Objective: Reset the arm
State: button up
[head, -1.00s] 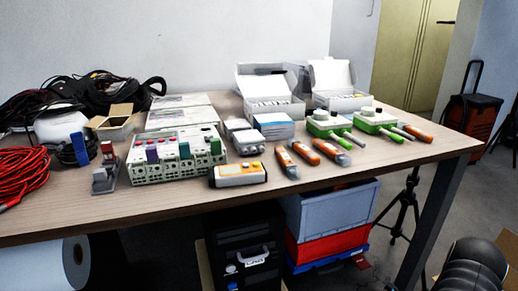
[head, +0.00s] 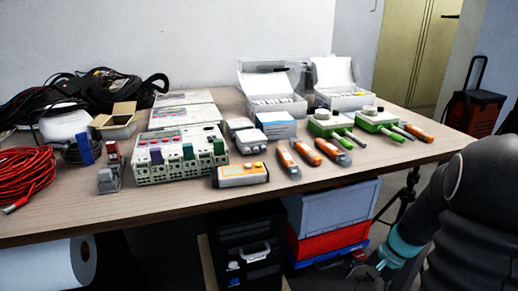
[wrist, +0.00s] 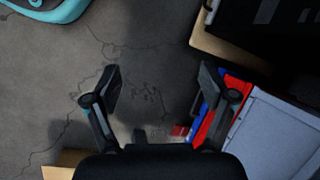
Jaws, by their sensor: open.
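My arm (head: 470,215) fills the lower right of the head view, in front of the table's right end. My gripper (head: 368,270) is low, below the tabletop and in front of the bins under the table. In the wrist view my gripper (wrist: 160,80) points down at the grey floor. Its two fingers are wide apart with nothing between them.
The table (head: 300,205) holds an instrument box (head: 180,158), orange-handled tools (head: 305,152), green sensors (head: 335,125) and coiled cables (head: 25,175). Under it stand a black case (head: 245,255) and a blue-grey bin (head: 330,215). A red trolley (head: 475,112) stands behind right.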

jog(key=s+a+r+n+t+h+p, duration=0.1)
jog(key=s+a+r+n+t, duration=0.1)
jog(key=r, duration=0.6)
jog(key=s+a+r+n+t+h+p, duration=0.1)
jog(key=s+a+r+n+t+h, duration=0.1)
jog(key=s+a+r+n, duration=0.2)
jog(key=s+a+r+n+t+h+p, duration=0.1)
jog(key=s+a+r+n, duration=0.2)
jog(key=s+a+r, duration=0.2)
jog(key=s+r, duration=0.3)
jog(key=r, duration=0.4)
jog(key=shift+s+a+r+n+t+h, duration=0.15)
jog(key=shift+a+r+n+t+h, duration=0.15)
jog(key=shift+a+r+t, duration=0.1)
